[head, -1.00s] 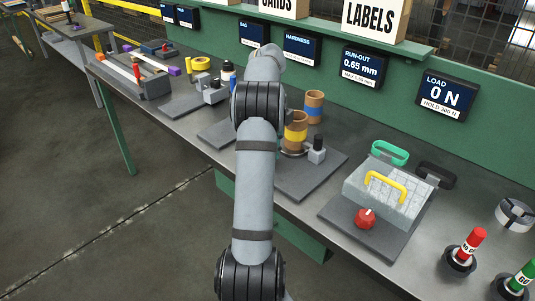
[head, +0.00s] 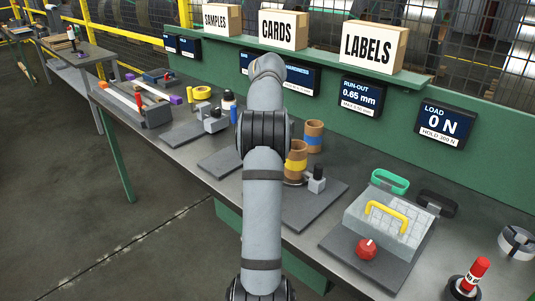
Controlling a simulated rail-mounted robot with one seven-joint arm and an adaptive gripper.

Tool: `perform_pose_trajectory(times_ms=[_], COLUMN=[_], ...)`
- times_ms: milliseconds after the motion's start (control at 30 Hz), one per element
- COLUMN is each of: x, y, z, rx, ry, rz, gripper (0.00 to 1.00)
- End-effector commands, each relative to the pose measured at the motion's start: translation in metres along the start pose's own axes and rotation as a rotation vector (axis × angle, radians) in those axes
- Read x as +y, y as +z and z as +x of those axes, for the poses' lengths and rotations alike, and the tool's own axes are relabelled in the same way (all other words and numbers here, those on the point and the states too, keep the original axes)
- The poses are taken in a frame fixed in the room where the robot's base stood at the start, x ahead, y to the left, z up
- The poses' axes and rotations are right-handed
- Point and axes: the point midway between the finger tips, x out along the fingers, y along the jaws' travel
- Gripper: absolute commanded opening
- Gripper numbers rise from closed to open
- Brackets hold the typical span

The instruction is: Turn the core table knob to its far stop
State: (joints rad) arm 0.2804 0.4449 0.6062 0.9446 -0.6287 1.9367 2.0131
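A dark grey plate (head: 312,210) on the steel bench carries a brown core with a yellow band (head: 296,163), partly hidden by my arm. Beside it on the plate is a small grey block with a black upright knob or handle (head: 318,174). This looks like the core table, but I cannot be sure that the black part is its knob, nor read its turn angle. A brown core with a blue band (head: 313,136) stands behind. My arm rises through the middle of the head view, and its far end hides my gripper. I see no contact with the knob.
A red plug gauge (head: 475,275) stands near the right corner. Screens and signed boxes line the green back wall (head: 480,100).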

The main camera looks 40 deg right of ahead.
Motion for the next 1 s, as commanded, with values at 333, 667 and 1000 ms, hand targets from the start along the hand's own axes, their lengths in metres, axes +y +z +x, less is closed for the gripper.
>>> perform_pose_trajectory(times_ms=[333, 667, 1000], x=[-0.004, -0.001, 0.0], y=[-0.001, 0.0, 0.0], z=[-0.051, -0.064, -0.065], rx=[0.009, 0.001, 0.0], ry=[-0.007, 0.0, 0.001], rz=[-0.007, 0.0, 0.0], gripper=[0.53, 0.53, 0.53])
